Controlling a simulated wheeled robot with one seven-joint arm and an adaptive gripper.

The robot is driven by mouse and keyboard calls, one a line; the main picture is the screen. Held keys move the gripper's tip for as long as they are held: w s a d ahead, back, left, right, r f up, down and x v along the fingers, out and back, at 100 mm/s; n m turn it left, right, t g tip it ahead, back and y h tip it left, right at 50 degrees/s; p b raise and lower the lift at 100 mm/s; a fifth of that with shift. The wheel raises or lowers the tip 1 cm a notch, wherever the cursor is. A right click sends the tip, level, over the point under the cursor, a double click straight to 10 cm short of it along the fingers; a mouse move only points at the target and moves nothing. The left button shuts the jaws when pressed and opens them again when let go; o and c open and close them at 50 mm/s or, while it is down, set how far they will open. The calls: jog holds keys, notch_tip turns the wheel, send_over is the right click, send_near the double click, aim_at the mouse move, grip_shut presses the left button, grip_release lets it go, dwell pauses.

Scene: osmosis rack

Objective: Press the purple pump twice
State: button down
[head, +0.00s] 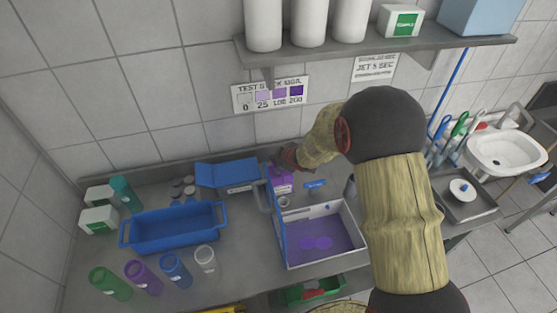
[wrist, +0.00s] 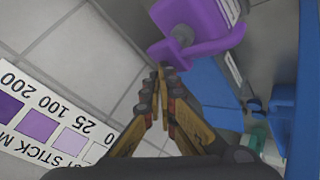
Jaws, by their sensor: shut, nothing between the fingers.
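The purple pump (head: 283,182) stands at the back of the counter, behind the white tray, and my arm partly covers it in the head view. In the wrist view, the purple pump head (wrist: 195,25) with its spout and grey stem is at the top, just beyond my fingertips. My gripper (wrist: 164,72) is shut and empty, with its fingertips together close to the pump head. I cannot tell whether they touch it. In the head view, my gripper (head: 287,158) is near the top of the pump and mostly hidden by my arm.
A white tray (head: 350,208) with purple liquid stands in front of the pump. A blue bin (head: 175,226), a blue box (head: 227,172) and several coloured bottles are to the left. A shelf (head: 380,49) hangs above. A test stick chart (head: 271,95) is on the wall.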

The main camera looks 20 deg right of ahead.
jog(key=shift+r+p, duration=0.7)
jog(key=shift+r, duration=0.2)
notch_tip(320, 180, up, 5)
jog(key=p, duration=0.4)
jog(key=shift+p, duration=0.3)
dwell(1.4)
